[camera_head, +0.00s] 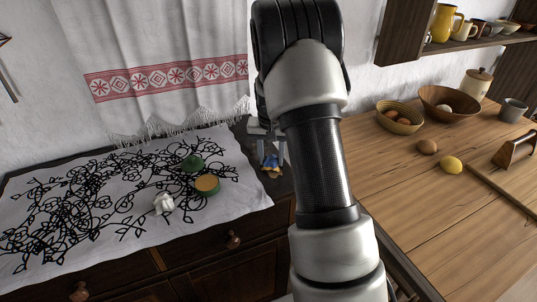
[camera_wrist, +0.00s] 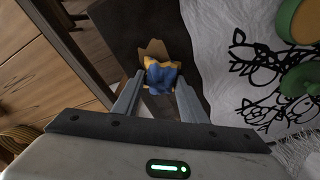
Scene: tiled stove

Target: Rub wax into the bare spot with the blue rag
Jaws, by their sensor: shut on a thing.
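My gripper (camera_head: 270,150) is over the dark top of the chest, at the right of the white embroidered cloth. It is shut on the blue rag (camera_wrist: 160,80), a crumpled bundle with yellow edges between the fingertips in the wrist view (camera_wrist: 157,84). The bare spot (camera_wrist: 152,47) is a pale brown, jagged patch on the dark wood, just beyond the rag and partly hidden by it. I cannot tell whether the rag touches it. An open green tin of orange-yellow wax (camera_head: 207,184) stands on the cloth, with a green lid (camera_head: 192,163) beside it.
A crumpled white rag (camera_head: 163,203) lies on the embroidered cloth (camera_head: 100,215). A fringed towel (camera_head: 165,80) hangs behind. My arm hides the middle.

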